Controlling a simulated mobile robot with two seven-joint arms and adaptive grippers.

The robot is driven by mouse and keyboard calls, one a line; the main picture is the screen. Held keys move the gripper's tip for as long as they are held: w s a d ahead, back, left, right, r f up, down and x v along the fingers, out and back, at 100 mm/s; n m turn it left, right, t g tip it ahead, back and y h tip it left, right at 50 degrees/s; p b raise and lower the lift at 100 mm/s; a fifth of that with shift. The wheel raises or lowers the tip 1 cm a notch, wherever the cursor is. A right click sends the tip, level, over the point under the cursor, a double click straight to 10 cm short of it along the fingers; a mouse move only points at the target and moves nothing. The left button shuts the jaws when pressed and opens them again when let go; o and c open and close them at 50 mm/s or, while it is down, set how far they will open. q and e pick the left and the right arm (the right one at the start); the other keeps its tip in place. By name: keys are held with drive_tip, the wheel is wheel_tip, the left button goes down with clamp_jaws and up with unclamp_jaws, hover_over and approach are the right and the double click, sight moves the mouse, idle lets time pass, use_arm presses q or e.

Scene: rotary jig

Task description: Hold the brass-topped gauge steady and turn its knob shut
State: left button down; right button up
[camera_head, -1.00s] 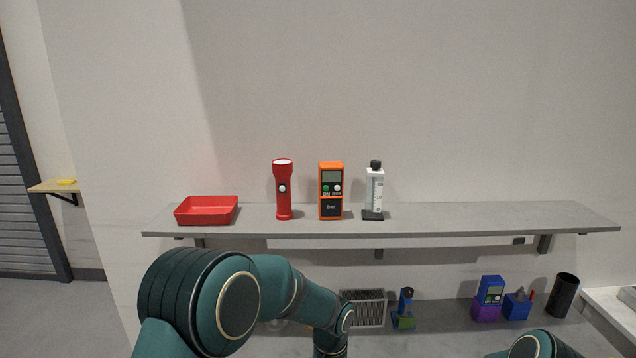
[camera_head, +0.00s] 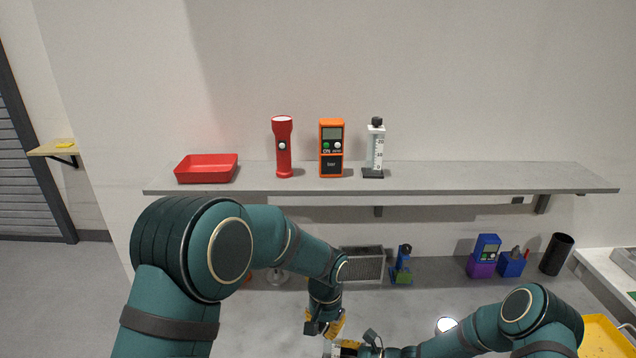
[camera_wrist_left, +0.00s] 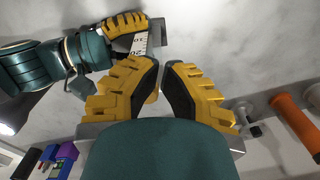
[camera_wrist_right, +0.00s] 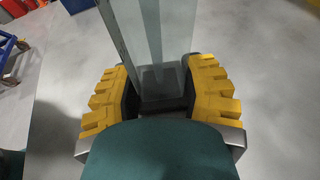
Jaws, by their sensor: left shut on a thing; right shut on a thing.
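The brass-topped gauge (camera_head: 329,349) shows only in part at the bottom of the head view; its white scale (camera_wrist_left: 140,42) shows in the left wrist view. My right gripper (camera_head: 350,347) is shut on it. In the right wrist view a dark block and clear grey body (camera_wrist_right: 163,80) sit between the right fingers. My left gripper (camera_head: 324,328) is close above, its fingers (camera_wrist_left: 161,75) nearly together. A brassy bit (camera_wrist_left: 152,97) shows by the left fingers. The knob is mostly hidden, so its turn cannot be told.
A grey shelf (camera_head: 450,178) holds a red tray (camera_head: 206,170), red flashlight (camera_head: 283,150), orange meter (camera_head: 331,150) and black-topped gauge (camera_head: 375,150). Below are a grey vent-like box (camera_head: 362,265), a blue meter (camera_head: 487,247), a black cylinder (camera_head: 556,254) and a yellow tray (camera_head: 600,340).

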use_arm(q)
drive_tip(key=shift+r, duration=2.9)
drive_tip(key=shift+d, duration=0.15)
wheel_tip(320, 180, down, 6)
drive_tip(key=s+d, duration=0.1)
drive_tip(key=shift+s+d, duration=0.25)
drive_tip(key=shift+d, duration=0.05)
drive_tip(key=shift+f, duration=0.15)
drive_tip(key=shift+w, duration=0.55)
drive_tip(key=shift+a, duration=0.25)
